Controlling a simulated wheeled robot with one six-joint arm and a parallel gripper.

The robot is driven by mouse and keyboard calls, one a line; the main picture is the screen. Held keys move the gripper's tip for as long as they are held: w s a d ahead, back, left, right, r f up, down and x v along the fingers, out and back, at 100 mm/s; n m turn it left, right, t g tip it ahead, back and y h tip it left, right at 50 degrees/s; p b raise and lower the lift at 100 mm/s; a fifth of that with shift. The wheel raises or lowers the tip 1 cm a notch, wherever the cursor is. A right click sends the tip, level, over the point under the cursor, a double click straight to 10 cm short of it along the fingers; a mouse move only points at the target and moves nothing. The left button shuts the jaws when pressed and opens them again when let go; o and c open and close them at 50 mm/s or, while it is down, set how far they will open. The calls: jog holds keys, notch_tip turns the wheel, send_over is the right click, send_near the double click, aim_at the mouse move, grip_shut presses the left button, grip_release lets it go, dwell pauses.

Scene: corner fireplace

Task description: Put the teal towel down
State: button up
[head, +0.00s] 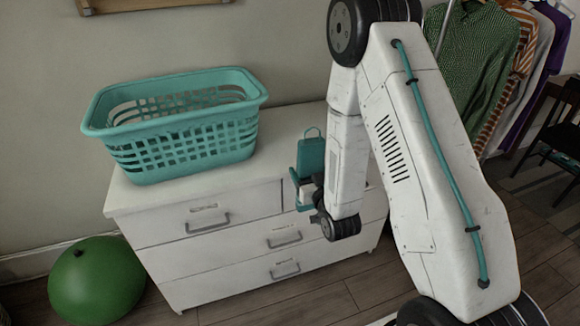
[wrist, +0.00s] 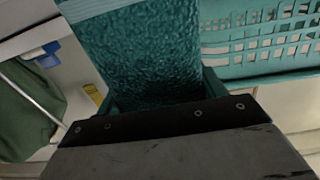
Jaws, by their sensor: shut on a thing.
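The teal towel (head: 311,154) is in my gripper (head: 303,184), to the right of the basket and in front of the white dresser's top in the head view. In the wrist view the towel (wrist: 150,52) is a textured teal band running up between the teal fingers of my gripper (wrist: 160,95). My gripper is shut on the towel. The towel looks upright in the head view, and its lower part is hidden by the gripper. I cannot tell whether it touches the dresser.
A teal laundry basket (head: 182,142) stands on the left of the white dresser (head: 150,200). Some dresser top right of the basket is bare. A green ball (head: 97,281) lies on the floor at left. Clothes (head: 470,65) hang at right.

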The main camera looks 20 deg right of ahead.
jog(key=d+r, duration=0.1)
jog(key=r, duration=0.3)
jog(key=d+r, duration=0.1)
jog(key=r, duration=0.2)
jog(key=d+r, duration=0.1)
jog(key=r, duration=0.3)
jog(key=shift+w+r, duration=0.1)
jog(key=shift+r, duration=0.55)
jog(key=w+a+f, duration=0.2)
jog(key=w+a, duration=0.2)
jog(key=w, duration=0.3)
jog(key=w+a+f, duration=0.3)
jog(key=w, duration=0.3)
jog(key=shift+w+a, duration=0.4)
jog(key=o, duration=1.3)
jog(key=shift+f, duration=0.15)
jog(key=shift+c, duration=0.2)
